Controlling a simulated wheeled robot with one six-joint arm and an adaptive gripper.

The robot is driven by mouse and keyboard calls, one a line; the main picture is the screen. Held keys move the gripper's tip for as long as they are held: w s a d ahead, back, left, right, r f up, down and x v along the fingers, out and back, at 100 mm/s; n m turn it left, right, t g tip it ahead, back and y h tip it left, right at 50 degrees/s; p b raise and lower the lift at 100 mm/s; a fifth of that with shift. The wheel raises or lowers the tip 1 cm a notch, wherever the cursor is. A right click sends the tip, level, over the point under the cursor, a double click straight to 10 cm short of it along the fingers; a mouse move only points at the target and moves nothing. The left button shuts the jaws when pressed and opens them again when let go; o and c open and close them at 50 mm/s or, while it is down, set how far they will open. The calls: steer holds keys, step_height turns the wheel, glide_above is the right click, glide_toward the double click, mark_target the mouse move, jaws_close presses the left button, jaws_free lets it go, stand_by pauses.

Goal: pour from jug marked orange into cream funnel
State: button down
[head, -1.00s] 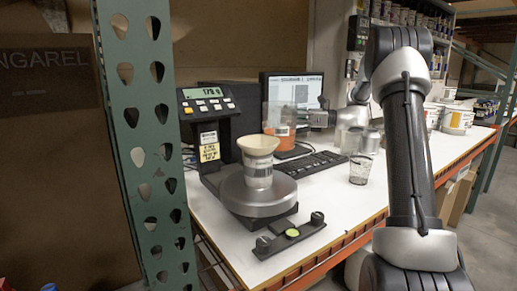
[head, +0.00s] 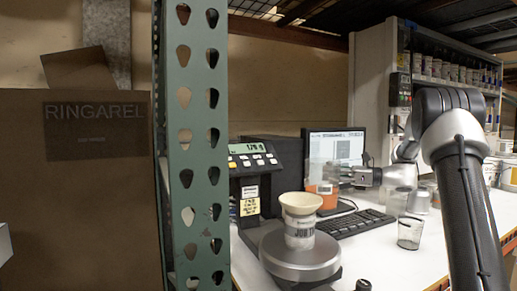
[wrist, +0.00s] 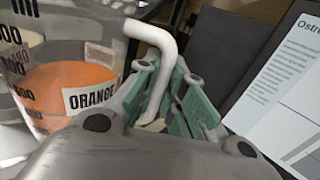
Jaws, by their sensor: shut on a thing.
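The jug marked orange (head: 322,190) is clear with orange liquid in its lower part. It stands upright, just behind and right of the cream funnel (head: 300,203) in the head view. In the wrist view the jug's ORANGE label (wrist: 90,97) and part of its measuring scale show. My gripper (head: 352,177) comes from the right. In the wrist view its green-padded fingers (wrist: 170,100) are shut on the jug's white handle. The cream funnel sits in the mouth of a labelled jar (head: 300,236) on the round scale plate (head: 290,262). The jug's base is partly hidden.
The scale's display box (head: 252,160) stands behind left of the funnel. A monitor (head: 338,150) and keyboard (head: 355,222) are behind and right. Clear cups (head: 409,233) stand farther right. A green perforated upright (head: 190,140) blocks the left foreground.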

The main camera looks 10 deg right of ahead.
steer(key=f, duration=0.4)
steer(key=shift+w+f, duration=0.4)
steer(key=shift+s+a+r+n, duration=0.2)
steer(key=shift+r+n, duration=0.25)
steer(key=shift+r, duration=0.25)
steer(key=shift+s+a+r+n, duration=0.1)
steer(key=shift+s+r+n, duration=0.1)
steer(key=shift+r+n, duration=0.4)
steer(key=s+a+r+n+h, duration=0.1)
steer(key=s+a+r+n, duration=0.1)
steer(key=r, duration=0.4)
steer(key=s+a+r+n, duration=0.2)
steer(key=r+n, duration=0.2)
steer(key=r, duration=0.2)
steer(key=shift+s+h, duration=0.4)
steer(key=shift+s+a+r, duration=0.1)
steer(key=shift+r, duration=0.05)
steer(key=shift+s+a+r+n+h+p, duration=0.15)
steer(key=shift+s+a+r+n+p, duration=0.1)
steer(key=shift+r+n, duration=0.3)
steer(key=shift+s+a+r+n+h+p, duration=0.2)
steer(key=shift+s+r+n+p, duration=0.1)
steer(key=shift+r, duration=0.3)
stand_by(0.9)
